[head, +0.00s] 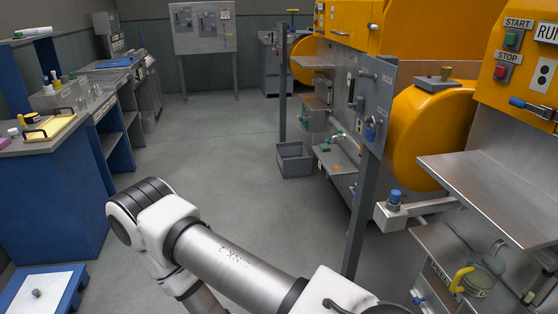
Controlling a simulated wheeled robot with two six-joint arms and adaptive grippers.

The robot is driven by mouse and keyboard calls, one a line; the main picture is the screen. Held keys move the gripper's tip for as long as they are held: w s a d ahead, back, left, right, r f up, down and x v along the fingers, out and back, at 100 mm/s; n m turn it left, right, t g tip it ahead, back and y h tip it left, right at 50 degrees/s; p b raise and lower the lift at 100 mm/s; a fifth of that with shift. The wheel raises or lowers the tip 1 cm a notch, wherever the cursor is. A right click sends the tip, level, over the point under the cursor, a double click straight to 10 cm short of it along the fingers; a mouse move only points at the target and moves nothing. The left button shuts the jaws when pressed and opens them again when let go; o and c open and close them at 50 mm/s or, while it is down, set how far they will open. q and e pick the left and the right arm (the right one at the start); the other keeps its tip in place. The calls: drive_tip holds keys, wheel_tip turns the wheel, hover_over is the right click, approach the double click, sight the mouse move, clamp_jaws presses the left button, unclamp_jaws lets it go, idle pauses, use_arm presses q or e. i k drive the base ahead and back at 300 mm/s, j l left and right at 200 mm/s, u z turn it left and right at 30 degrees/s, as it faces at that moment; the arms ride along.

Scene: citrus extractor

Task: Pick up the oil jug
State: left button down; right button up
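No thing in the head view can be named as the oil jug with certainty. A rounded grey-green container with a yellow handle (477,283) stands at the lower right, on a low metal shelf of the orange machine. It may be the jug, but its label and contents cannot be read. One of my arms crosses the bottom middle of the view, with its elbow bent at the left. Neither of my grippers is in view, so what they hold cannot be seen.
The orange machine (430,125) fills the right, with a metal ledge (490,180) and a grey post (362,215) jutting out. A grey bin (294,160) sits on the floor. A blue workbench (50,205) lines the left. The floor (215,130) between is clear.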

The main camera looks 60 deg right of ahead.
sight(480, 274)
drive_tip(key=z, duration=2.9)
